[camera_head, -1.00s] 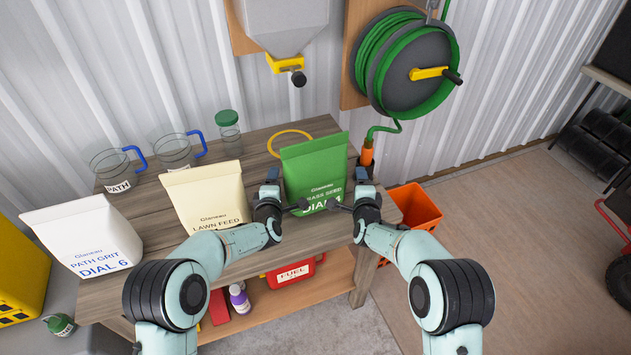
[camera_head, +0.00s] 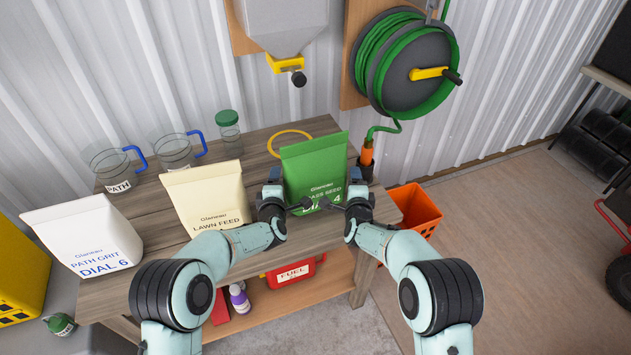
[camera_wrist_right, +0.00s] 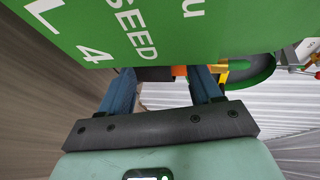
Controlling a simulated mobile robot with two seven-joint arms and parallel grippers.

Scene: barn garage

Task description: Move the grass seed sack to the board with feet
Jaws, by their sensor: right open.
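The green grass seed sack (camera_head: 314,165) stands upright on the wooden bench, its label partly covered by dark parts of my arms. My left gripper (camera_head: 272,183) is at the sack's left side; its jaw opening is too small to tell. My right gripper (camera_head: 356,180) is at the sack's right side, open. In the right wrist view the sack (camera_wrist_right: 120,25) fills the top, close by, and the open fingers of my right gripper (camera_wrist_right: 162,82) have no sack clearly between them. I cannot make out a board with feet.
The bench (camera_head: 150,205) also holds a cream lawn feed sack (camera_head: 207,195), a white path grit sack (camera_head: 85,235), two jugs, a green-lidded jar (camera_head: 228,130) and a yellow ring (camera_head: 290,142). A hopper (camera_head: 285,25) and hose reel (camera_head: 405,65) hang behind. An orange crate (camera_head: 416,208) stands right.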

